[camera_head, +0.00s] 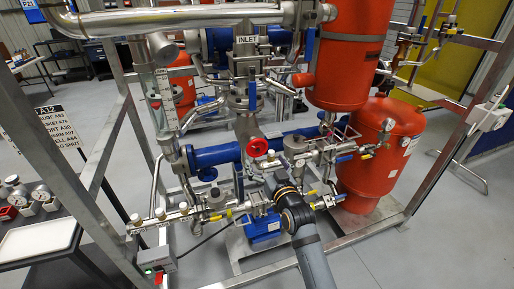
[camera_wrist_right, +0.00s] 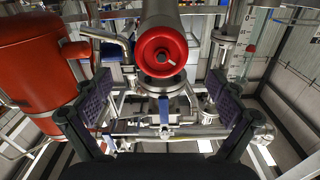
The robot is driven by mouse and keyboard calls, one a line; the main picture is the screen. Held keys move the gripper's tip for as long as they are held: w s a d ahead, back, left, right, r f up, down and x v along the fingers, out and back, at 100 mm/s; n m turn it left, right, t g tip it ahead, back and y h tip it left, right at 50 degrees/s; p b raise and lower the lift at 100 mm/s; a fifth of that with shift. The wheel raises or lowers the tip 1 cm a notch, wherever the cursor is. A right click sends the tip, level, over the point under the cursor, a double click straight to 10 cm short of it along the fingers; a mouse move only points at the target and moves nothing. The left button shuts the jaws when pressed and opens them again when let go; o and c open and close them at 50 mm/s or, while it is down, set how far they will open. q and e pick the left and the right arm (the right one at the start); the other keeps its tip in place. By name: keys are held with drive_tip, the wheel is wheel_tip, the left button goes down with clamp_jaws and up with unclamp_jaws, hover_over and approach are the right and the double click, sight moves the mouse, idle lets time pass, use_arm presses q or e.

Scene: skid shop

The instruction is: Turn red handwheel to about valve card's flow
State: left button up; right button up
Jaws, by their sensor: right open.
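The red handwheel (camera_head: 257,147) is at the centre of the skid in the head view, on the end of a grey metal body. In the right wrist view the handwheel (camera_wrist_right: 161,55) faces me at top centre, with a dark centre and a small light mark. My right gripper (camera_wrist_right: 162,98) is open, its two purple-padded fingers wide apart and empty. The handwheel shows beyond and above the space between them, apart from both. In the head view my right gripper (camera_head: 279,183) is below and right of the handwheel. My left gripper is out of view. I cannot identify the valve card.
A lettered sign (camera_head: 58,130) hangs at the left, partly legible. Red tanks (camera_head: 378,150) stand to the right. Blue pipes (camera_head: 217,154), yellow-handled small valves and thin tubing crowd around the handwheel. Steel frame posts (camera_head: 105,165) edge the skid. A white tray (camera_head: 38,240) lies at lower left.

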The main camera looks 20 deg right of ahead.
sight(258, 150)
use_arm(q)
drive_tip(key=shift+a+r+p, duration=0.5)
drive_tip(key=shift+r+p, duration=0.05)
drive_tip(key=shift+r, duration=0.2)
use_arm(e)
drive_tip(key=w, duration=0.7)
drive_tip(key=shift+w+a, duration=0.1)
drive_tip(key=shift+a, duration=0.15)
